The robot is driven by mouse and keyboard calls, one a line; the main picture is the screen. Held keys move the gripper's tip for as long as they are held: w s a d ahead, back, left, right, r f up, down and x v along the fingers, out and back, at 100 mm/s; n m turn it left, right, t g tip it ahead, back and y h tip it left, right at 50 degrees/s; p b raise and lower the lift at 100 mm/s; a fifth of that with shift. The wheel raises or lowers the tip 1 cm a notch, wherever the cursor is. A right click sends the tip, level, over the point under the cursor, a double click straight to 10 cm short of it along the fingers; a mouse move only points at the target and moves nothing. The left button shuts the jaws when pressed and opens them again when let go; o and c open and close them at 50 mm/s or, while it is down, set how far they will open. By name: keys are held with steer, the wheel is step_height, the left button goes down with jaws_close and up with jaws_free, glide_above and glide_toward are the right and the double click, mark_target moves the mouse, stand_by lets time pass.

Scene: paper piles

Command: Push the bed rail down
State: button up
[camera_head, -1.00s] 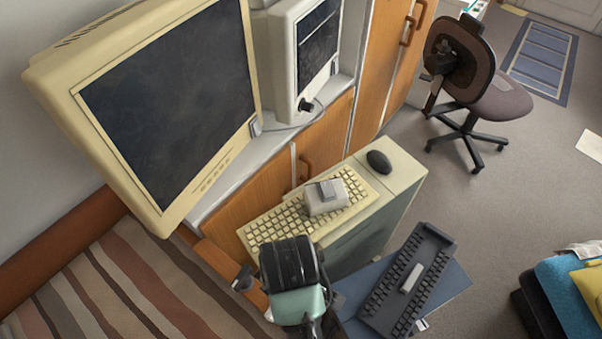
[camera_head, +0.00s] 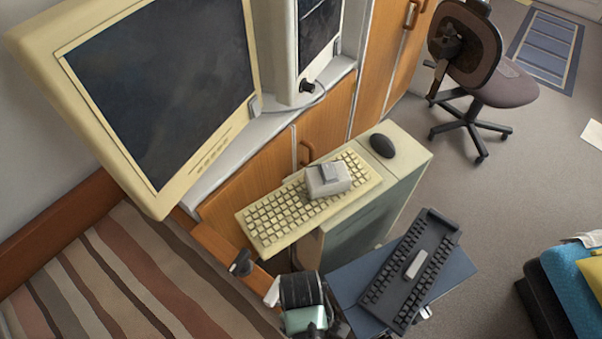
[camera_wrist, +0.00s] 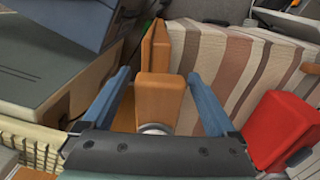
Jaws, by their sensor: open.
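The wooden bed rail (camera_head: 212,243) shows in the head view as an orange-brown board along the near side of the striped bed (camera_head: 110,280). In the wrist view, a wooden block-like piece (camera_wrist: 160,100) stands between the two blue fingers of my gripper (camera_wrist: 160,74). It looks like part of the rail. The fingers are wide apart, with a gap on each side of the wood. Another upright wooden board (camera_wrist: 156,48) lies beyond it, beside the striped bedding (camera_wrist: 240,70). My arm covers part of the near bed edge in the head view.
A cream keyboard (camera_head: 262,222) with a grey device (camera_head: 327,180) lies on a cabinet right of the rail. A dark keyboard (camera_head: 408,275) sits on a blue surface. A large monitor (camera_head: 160,90) overhangs the bed. A red object (camera_wrist: 283,125) is close right of my gripper.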

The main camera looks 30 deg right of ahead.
steer(key=shift+f, duration=0.55)
jaws_close()
